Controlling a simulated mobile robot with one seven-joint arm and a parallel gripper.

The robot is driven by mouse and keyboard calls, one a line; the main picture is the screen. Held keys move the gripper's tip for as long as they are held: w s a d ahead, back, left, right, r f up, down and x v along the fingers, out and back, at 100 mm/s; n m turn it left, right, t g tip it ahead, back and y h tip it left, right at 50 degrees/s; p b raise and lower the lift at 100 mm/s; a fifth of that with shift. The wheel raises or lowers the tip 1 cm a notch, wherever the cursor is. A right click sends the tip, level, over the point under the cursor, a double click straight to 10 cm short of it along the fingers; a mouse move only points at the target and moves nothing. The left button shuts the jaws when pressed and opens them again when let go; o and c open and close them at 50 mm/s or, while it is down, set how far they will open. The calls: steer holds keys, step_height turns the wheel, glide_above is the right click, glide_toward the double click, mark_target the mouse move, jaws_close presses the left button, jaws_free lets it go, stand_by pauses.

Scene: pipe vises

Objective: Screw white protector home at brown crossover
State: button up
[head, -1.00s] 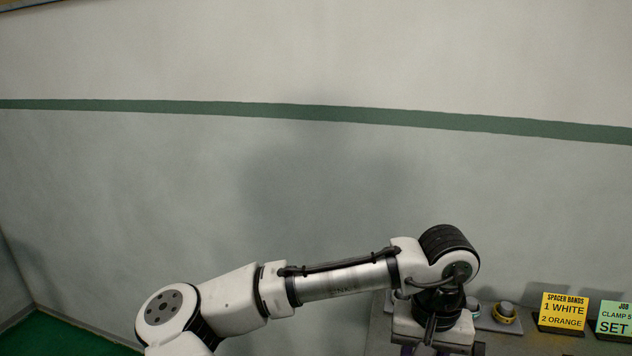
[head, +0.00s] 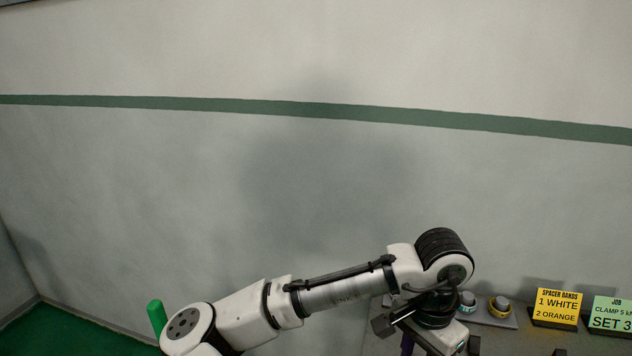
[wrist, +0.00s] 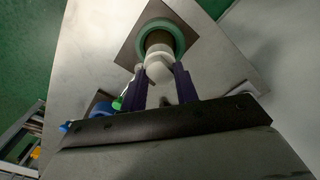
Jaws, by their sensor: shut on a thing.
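In the wrist view the white protector (wrist: 158,69) is between the purple fingers of my gripper (wrist: 161,76), which is shut on it. Just beyond it is the brown crossover (wrist: 158,41), seen nearly end-on, with a green ring (wrist: 178,35) around it. The protector overlaps the brown end in the picture; I cannot tell how far it is threaded on. In the head view only a bit of purple finger (head: 407,344) shows under my wrist; the protector and the crossover are hidden there.
A bench (head: 500,342) runs along the wall. A green post (head: 157,317) stands at the left. Blue and green items (wrist: 102,108) lie left of my fingers.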

steer(key=m, duration=0.5)
steer(key=shift+m, duration=0.6)
steer(key=m+p, duration=0.1)
steer(key=m, duration=0.2)
steer(key=shift+m, duration=0.4)
steer(key=m, duration=1)
steer(key=shift+f+m, duration=0.1)
steer(key=shift+m, duration=0.2)
